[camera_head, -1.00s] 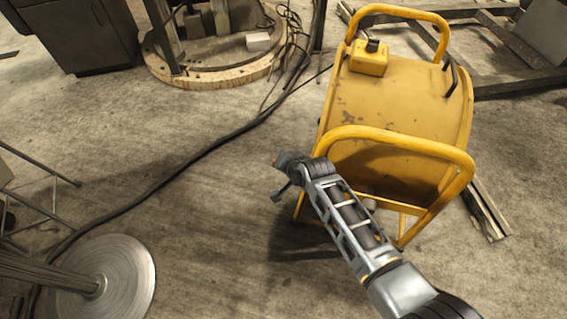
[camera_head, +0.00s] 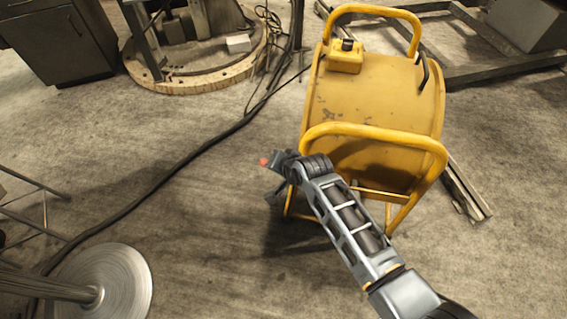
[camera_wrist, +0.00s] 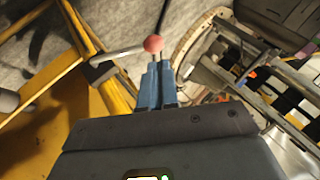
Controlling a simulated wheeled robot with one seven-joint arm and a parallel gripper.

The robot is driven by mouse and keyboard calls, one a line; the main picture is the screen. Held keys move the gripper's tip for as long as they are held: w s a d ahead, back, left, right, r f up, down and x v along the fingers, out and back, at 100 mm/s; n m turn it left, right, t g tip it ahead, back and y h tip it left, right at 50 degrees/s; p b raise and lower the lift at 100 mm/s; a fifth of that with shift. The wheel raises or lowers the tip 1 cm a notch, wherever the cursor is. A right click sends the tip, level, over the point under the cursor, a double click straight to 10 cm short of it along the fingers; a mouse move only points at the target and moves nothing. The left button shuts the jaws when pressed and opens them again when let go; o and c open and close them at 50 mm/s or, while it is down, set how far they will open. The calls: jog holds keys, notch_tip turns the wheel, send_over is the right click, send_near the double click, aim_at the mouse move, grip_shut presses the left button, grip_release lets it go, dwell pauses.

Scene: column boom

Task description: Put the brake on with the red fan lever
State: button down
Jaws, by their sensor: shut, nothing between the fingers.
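In the wrist view a red ball knob (camera_wrist: 153,44) sits at the end of a thin pale lever rod (camera_wrist: 118,53), which runs left toward a yellow frame. My gripper's blue fingers (camera_wrist: 157,64) are together just below the knob in the picture, empty; whether they touch it I cannot tell. In the head view the red knob (camera_head: 264,161) is a small spot just left of my gripper (camera_head: 273,163). The lever rod is not clear there. The yellow drum-shaped machine (camera_head: 385,95) stands right of my gripper, partly behind my arm.
A black cable (camera_head: 165,178) crosses the floor at left. A round metal stand base (camera_head: 125,285) is at lower left. A wooden ring platform (camera_head: 185,85) and a dark cabinet (camera_head: 60,45) stand at the back. Metal beams lie behind the machine. Floor left of my gripper is mostly clear.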

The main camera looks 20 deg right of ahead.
jog(key=v, duration=0.7)
jog(key=shift+a+r, duration=0.15)
jog(key=shift+a, duration=0.05)
jog(key=shift+w, duration=0.1)
jog(key=s+d+r+n+t+h, duration=0.1)
jog(key=s+d+r+n+t, duration=0.15)
jog(key=s, duration=0.95)
jog(key=s+d+r+n+t+h, duration=0.1)
jog(key=s+d, duration=0.2)
jog(key=s, duration=0.9)
jog(key=s+d+r+n+t, duration=0.1)
jog(key=s+r+n, duration=0.1)
jog(key=s+r, duration=0.6)
jog(key=s+d+r+n+t, duration=0.2)
jog(key=s+r, duration=0.6)
jog(key=r, duration=0.3)
jog(key=shift+d+r+h, duration=0.3)
jog(key=shift+r+h, duration=0.1)
jog(key=c, duration=1.8)
grip_release()
